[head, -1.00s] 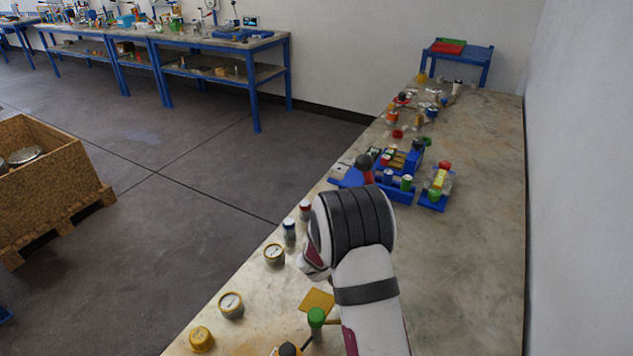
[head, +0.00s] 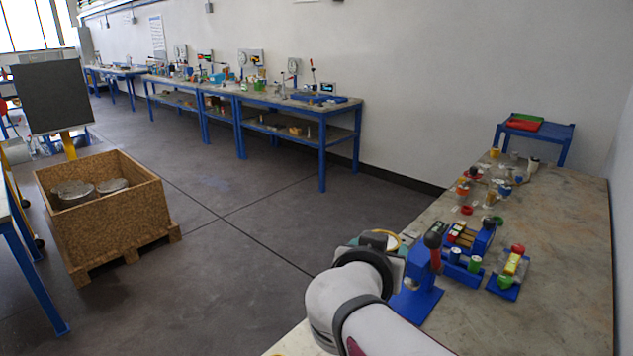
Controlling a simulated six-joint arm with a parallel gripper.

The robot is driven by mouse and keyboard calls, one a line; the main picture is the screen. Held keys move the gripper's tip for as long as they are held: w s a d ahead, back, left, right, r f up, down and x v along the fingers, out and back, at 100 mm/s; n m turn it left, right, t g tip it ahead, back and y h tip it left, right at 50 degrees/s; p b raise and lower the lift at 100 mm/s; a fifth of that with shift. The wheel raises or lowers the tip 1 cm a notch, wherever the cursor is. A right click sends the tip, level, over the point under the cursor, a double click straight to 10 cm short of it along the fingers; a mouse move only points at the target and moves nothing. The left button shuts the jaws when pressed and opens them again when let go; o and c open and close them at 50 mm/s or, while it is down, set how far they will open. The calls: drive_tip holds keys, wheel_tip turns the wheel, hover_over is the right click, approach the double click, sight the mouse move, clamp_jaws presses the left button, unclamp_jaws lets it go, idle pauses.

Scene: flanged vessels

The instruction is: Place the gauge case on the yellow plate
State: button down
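My gripper (head: 376,241) is raised at the bench's left edge, in front of the blue stand, with its wrist turned away from the camera. A round gauge case with a yellow rim and pale face (head: 391,240) shows at its end, clear of the bench top, and seems held there. My wrist hides most of the fingers and part of the case. The yellow plate is out of view now.
A blue stand with a dark-knobbed red lever (head: 416,300) is close to the right of my gripper. The right side of the bench (head: 565,290) is clear. A wooden crate (head: 110,220) stands on the floor at left.

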drive_tip(key=w+d+f+m+g+h, duration=0.2)
drive_tip(key=d+f, duration=0.6)
drive_tip(key=f, duration=0.4)
drive_tip(key=w+d+f+m+g+h, duration=0.2)
drive_tip(key=w+d+f+m+h, duration=0.1)
drive_tip(key=d+f, duration=0.6)
wheel_tip(320, 180, down, 4)
drive_tip(key=w+m, duration=0.1)
drive_tip(key=w, duration=0.1)
drive_tip(key=shift+w+g+h, duration=0.3)
drive_tip(key=shift+w+h, duration=0.05)
drive_tip(key=shift+h, duration=0.05)
drive_tip(key=shift+f, duration=0.1)
drive_tip(key=w+a+f, duration=0.4)
drive_tip(key=w+a, duration=0.1)
drive_tip(key=w+a+f, duration=0.2)
drive_tip(key=a, duration=0.1)
drive_tip(key=shift+w+a+f, duration=0.2)
drive_tip(key=shift+w+f, duration=0.05)
drive_tip(key=shift+f, duration=0.15)
drive_tip(key=shift+w+a+f, duration=0.1)
drive_tip(key=shift+f, duration=1.95)
drive_tip(key=shift+c, duration=0.2)
unclamp_jaws()
drive_tip(key=shift+f, duration=0.1)
